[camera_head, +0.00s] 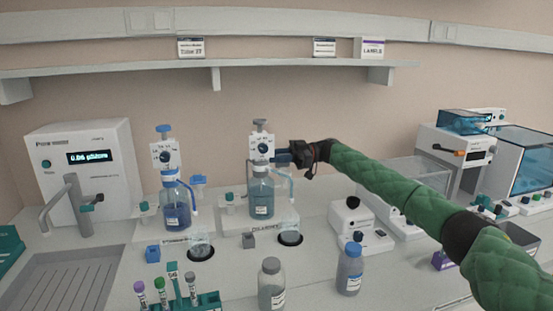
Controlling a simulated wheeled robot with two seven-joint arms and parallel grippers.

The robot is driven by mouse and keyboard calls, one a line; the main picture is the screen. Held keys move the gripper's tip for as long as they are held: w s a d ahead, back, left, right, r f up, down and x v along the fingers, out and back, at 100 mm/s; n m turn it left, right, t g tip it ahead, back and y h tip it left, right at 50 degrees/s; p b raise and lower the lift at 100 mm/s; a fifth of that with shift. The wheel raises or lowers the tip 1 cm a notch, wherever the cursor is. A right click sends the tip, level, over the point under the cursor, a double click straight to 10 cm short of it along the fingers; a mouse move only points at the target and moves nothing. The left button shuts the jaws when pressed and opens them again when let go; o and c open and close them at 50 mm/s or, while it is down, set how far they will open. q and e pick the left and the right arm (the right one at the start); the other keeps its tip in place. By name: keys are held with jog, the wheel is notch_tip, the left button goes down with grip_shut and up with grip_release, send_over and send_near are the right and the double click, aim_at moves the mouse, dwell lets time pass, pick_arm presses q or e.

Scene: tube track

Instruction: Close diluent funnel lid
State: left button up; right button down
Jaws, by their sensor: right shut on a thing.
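The diluent dispenser is a bottle of pale blue liquid (262,198) with a white pump head (262,148), upright on the white diluent station (261,228). A round dark opening with a clear, funnel-like piece (290,238) is at the station's front right; I cannot make out whether its lid is open. My right gripper (284,157) is beside the pump head's right side, above the pale blue spout (289,182). It is shut on a small dark-blue part there, mostly hidden by the fingers. My left gripper is not in view.
A similar dispenser (176,203) stands to the left, with another clear funnel (200,247) in front. Two loose bottles, grey (271,285) and blue (350,270), stand at the front. A tube rack (180,303) is front left. A shelf (280,63) runs above.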

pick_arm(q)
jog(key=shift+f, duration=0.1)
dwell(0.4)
pick_arm(e)
jog(key=c, duration=1.3)
grip_release()
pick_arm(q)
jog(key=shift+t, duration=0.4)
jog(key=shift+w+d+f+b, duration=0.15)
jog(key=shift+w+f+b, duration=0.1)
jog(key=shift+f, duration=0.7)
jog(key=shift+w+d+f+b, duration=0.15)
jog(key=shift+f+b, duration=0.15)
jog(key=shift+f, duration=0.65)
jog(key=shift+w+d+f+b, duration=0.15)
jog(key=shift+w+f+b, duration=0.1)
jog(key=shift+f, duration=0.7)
pick_arm(e)
jog(key=shift+v, duration=3.95)
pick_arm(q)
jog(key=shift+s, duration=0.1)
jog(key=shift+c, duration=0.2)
